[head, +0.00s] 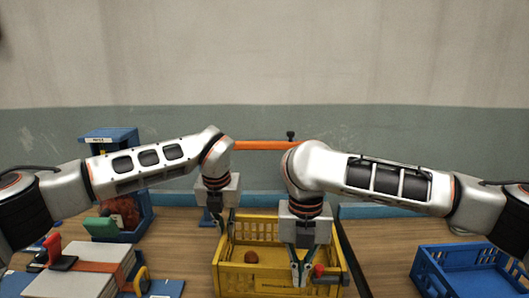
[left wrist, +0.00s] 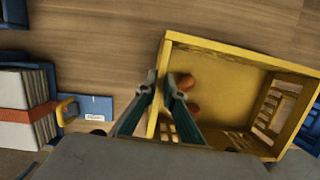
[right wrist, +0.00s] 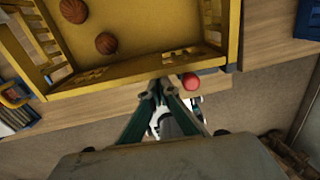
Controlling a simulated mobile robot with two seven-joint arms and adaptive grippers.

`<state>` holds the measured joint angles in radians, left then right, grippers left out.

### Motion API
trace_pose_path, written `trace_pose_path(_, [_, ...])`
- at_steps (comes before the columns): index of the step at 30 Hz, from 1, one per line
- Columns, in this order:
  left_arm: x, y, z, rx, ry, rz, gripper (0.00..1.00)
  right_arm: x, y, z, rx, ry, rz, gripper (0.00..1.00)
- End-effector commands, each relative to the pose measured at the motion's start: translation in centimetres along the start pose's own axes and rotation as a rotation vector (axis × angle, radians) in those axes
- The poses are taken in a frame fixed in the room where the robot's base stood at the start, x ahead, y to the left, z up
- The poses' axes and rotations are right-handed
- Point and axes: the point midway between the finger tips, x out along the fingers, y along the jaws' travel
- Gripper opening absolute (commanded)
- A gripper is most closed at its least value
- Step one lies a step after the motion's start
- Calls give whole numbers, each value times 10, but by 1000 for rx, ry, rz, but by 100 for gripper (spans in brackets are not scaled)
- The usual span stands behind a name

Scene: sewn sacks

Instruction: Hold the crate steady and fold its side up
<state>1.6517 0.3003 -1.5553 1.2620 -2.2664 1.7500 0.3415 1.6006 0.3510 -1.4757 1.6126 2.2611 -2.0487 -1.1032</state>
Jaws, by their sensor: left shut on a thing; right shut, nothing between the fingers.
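The yellow crate (head: 238,282) stands at the front middle of the table, with slotted walls. Its near side appears raised, but I cannot tell its exact tilt. My left gripper (head: 222,226) is shut on the crate's left wall; the left wrist view shows its fingers (left wrist: 164,80) on either side of that wall. My right gripper (head: 300,282) is shut and empty at the near side; in the right wrist view its fingertips (right wrist: 164,88) are by the outer edge of that side. Brown round things (right wrist: 106,43) lie in the crate.
A red knob (right wrist: 190,82) sits at the near side, right of my right gripper. A blue crate (head: 462,270) stands at the right. A blue rack (head: 108,135) and a strapped stack (head: 75,282) stand at the left.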

Motion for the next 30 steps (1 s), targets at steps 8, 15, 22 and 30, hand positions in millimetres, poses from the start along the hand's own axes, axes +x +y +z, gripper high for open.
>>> trace_pose_path(8, [0,0,0,1,1,0,0,0,0,0,0,0,0,0])
trace_pose_path(15, [0,0,0,1,0,0,0,0,0,0,0,0,0,0])
trace_pose_path(22, [0,0,0,1,0,0,0,-4,0,-4,-1,-1,1,0])
trace_pose_path(30, [0,0,0,1,0,0,0,-18,0,-17,-1,-1,1,0])
